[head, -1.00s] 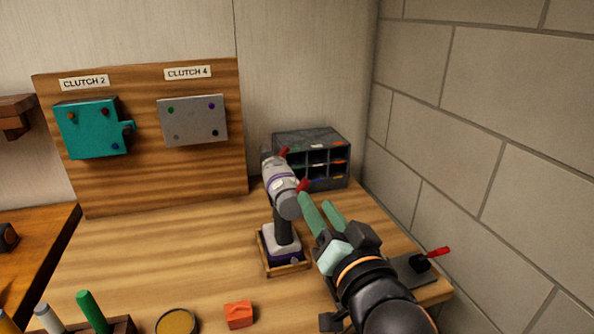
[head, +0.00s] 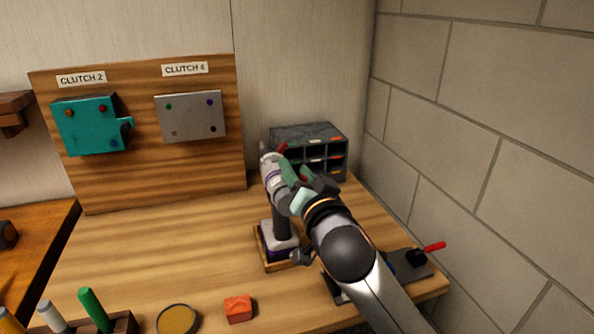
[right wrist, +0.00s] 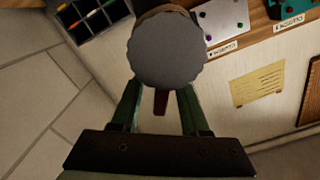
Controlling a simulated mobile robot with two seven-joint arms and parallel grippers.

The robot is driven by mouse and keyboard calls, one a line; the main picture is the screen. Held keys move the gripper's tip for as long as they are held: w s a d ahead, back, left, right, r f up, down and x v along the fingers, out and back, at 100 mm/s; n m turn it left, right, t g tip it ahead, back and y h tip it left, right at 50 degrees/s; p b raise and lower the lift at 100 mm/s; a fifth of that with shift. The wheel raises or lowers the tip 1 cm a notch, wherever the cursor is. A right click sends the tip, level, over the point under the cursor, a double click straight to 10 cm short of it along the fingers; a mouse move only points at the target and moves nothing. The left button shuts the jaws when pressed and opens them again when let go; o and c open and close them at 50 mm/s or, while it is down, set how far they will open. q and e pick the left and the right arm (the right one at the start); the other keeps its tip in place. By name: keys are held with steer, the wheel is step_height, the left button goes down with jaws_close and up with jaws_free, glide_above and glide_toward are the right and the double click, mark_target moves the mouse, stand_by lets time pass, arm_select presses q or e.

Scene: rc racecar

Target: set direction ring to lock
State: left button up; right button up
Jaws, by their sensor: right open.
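A grey cordless drill (head: 281,225) stands upright in a small wooden tray (head: 276,266) on the bench. A purple band and red parts show near its head. The direction ring cannot be told apart for sure. My right gripper (head: 287,171) is at the drill's head and hides part of it in the head view. In the right wrist view its green fingers (right wrist: 159,98) are apart. A round grey end of the drill (right wrist: 167,50) shows just beyond the fingertips, with a dark red tab (right wrist: 161,102) between them. I cannot tell whether the fingers touch it. My left gripper is out of view.
A grey compartment organizer (head: 322,135) stands behind the drill, near the block wall. A clamp-like fixture with a red handle (head: 434,246) is at the right edge. An orange block (head: 238,308) and a round tin (head: 177,319) lie in front. The bench's left middle is clear.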

jaws_close()
stand_by(0.7)
steer(key=shift+s+a+r+n+p, duration=0.1)
steer(key=shift+a+r+n+p, duration=0.15)
steer(key=shift+n+p, duration=0.45)
steer(key=shift+s+a+r+n+p, duration=0.1)
steer(key=shift+a+n+p, duration=0.2)
steer(key=shift+n+p, duration=0.35)
steer(key=shift+s+a+n+p, duration=0.1)
steer(key=shift+a+n+p, duration=0.3)
steer(key=shift+n, duration=0.4)
steer(key=shift+s+a+n+p, duration=0.15)
steer(key=shift+n+p, duration=0.3)
steer(key=shift+n, duration=0.3)
